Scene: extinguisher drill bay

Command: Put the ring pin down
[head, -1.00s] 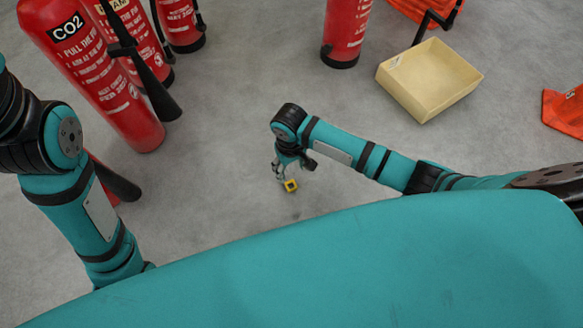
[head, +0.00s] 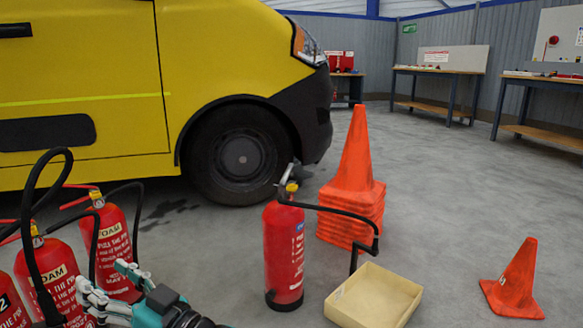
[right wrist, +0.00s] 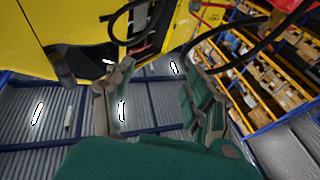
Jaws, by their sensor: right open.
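My right gripper (head: 106,280) is at the lower left of the head view, in front of the foam extinguishers. Its fingers are spread apart. In the right wrist view its two fingers (right wrist: 155,80) stand wide open with nothing between them. I cannot make out the ring pin in either view now. The floor below the right gripper is outside the head view. My left gripper is not in view.
Red foam extinguishers (head: 112,245) with black hoses crowd the left. Another extinguisher (head: 284,255) stands mid-floor beside a cream tray (head: 345,308). Stacked orange cones (head: 352,205) and a single cone (head: 515,280) are farther right. A yellow van (head: 90,70) stands behind. Right-hand floor is open.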

